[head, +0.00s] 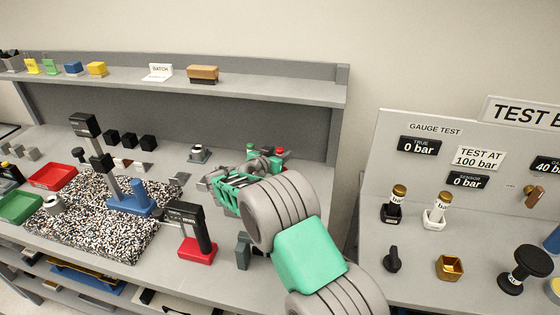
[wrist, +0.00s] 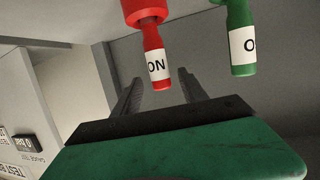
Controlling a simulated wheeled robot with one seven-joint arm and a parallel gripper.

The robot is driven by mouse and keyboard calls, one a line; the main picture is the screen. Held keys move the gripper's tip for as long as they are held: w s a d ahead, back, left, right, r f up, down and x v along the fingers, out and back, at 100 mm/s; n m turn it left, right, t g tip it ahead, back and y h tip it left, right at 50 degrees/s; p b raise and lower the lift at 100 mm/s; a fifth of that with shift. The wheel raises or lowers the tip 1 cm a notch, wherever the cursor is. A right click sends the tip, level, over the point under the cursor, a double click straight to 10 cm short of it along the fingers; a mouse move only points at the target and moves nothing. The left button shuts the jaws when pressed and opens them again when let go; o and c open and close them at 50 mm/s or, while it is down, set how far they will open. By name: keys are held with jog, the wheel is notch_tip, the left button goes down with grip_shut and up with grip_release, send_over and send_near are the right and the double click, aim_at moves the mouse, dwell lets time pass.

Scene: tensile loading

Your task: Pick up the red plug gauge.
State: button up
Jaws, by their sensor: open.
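The red plug gauge (wrist: 159,68) hangs into the top of the wrist view. It has a wide red head, a narrower red body and a white label with black letters. My gripper (wrist: 160,76) is open, and its two dark fingers appear on either side of the gauge's narrow body. I cannot tell whether they touch it. In the head view the red gauge (head: 281,152) shows only as a small red top behind my gripper (head: 262,166). A green plug gauge (wrist: 242,42) stands beside it, to the right in the wrist view.
In the head view the green gauge (head: 250,148) is close to the red one. A red-based stand (head: 197,250) and a grey block (head: 243,251) stand on the bench in front. A speckled plate (head: 95,235) lies left. The shelf's back panel (head: 240,108) is behind.

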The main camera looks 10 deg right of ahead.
jog(key=p+x, duration=0.2)
jog(key=x, duration=0.2)
jog(key=shift+w+d+f, duration=0.1)
jog(key=shift+w+f, duration=0.2)
jog(key=shift+c, duration=0.2)
grip_shut()
